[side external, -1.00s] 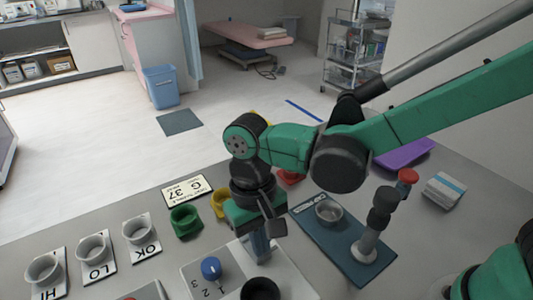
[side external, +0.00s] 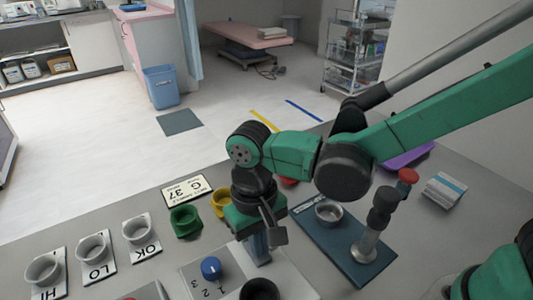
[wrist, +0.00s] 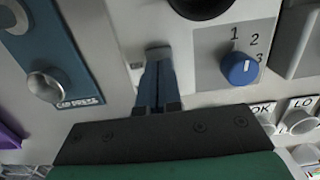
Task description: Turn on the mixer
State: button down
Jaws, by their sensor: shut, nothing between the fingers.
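The mixer is a light grey box (side external: 198,287) at the bottom of the side view, with a blue knob (side external: 211,268) beside the numbers 1, 2, 3 and a black round cup (side external: 260,291). In the wrist view the blue knob (wrist: 239,68) has a white pointer mark, and the black cup (wrist: 201,3) is cut off at the top edge. My gripper (side external: 260,258) is shut and empty over the mixer, right of the knob. In the wrist view my gripper (wrist: 158,55) points at the panel left of the knob. Whether its tips touch the panel is unclear.
A blue mat (side external: 338,254) with a metal bowl (side external: 328,212) and a dark-topped post (side external: 379,222) lies right of my gripper. Green (side external: 185,222) and yellow (side external: 221,200) cups stand behind left. White cups on labelled cards stand at left, including one marked OK (side external: 138,229).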

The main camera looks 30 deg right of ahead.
aim_at(264, 258)
jog(key=shift+w+r, duration=0.2)
jog(key=shift+w, duration=0.25)
notch_tip(264, 258, up, 14)
jog(key=s, duration=0.2)
dwell(0.4)
jog(key=d+f+t, duration=0.3)
jog(key=d+t, duration=0.1)
jog(key=d, duration=0.5)
jog(key=w+d+f+t, duration=0.1)
jog(key=d+f+t, duration=0.2)
jog(key=d, duration=0.6)
jog(key=shift+w+d+t, duration=0.15)
jog(key=shift+d+t, duration=0.15)
jog(key=shift+t, duration=0.3)
